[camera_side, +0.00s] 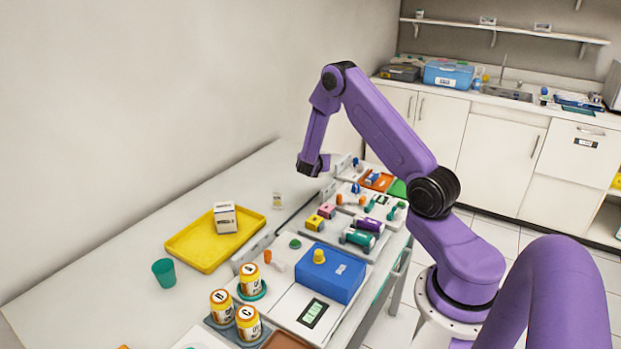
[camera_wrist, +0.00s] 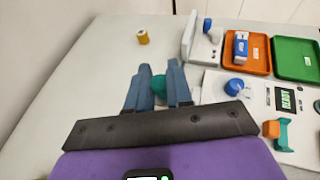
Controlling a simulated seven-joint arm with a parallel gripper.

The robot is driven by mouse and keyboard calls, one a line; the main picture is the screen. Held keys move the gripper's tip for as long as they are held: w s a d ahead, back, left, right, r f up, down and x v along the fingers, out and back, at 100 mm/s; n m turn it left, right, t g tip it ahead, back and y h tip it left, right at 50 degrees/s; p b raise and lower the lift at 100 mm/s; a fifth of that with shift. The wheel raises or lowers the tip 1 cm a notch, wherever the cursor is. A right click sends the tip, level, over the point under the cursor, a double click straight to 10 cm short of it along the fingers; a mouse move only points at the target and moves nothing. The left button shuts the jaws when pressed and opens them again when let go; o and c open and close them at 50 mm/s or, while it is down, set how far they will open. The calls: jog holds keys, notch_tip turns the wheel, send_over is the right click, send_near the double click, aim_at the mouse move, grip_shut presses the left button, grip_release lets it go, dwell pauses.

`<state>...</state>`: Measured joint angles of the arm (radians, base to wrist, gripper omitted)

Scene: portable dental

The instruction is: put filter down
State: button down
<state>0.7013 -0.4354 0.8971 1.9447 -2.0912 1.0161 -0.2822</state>
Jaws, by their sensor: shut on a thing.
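My gripper (camera_wrist: 158,80) is shut on a rounded teal-green piece (camera_wrist: 158,86), seen between its two blue-grey fingers in the wrist view. This piece may be the filter, but most of it is hidden by the fingers. In the side view my gripper (camera_side: 313,165) is at the far end of the pale table, left of the orange tray (camera_side: 366,183); the held piece cannot be made out there. Whether the piece touches a surface cannot be told.
The orange tray (camera_wrist: 259,68) holds a blue-and-white item, beside a green tray (camera_wrist: 308,73). A white stand (camera_wrist: 189,36), a blue knob (camera_wrist: 234,88) and a yellow cylinder (camera_wrist: 143,38) are nearby. A yellow tray (camera_side: 178,246) bears a white box (camera_side: 225,218). Bare table lies left in the wrist view.

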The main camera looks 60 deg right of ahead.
jog(key=w+d+f, duration=0.1)
jog(key=f, duration=0.1)
jog(key=w+d+f, duration=0.1)
jog(key=w+f, duration=0.1)
jog(key=w+d+f, duration=0.1)
jog(key=f, duration=0.1)
jog(key=shift+w+d+f, duration=0.15)
jog(key=shift+w+f, duration=0.05)
jog(key=shift+w, duration=0.2)
jog(key=shift+f, duration=1.5)
jog(key=shift+f, duration=0.1)
jog(key=c, duration=1)
grip_release()
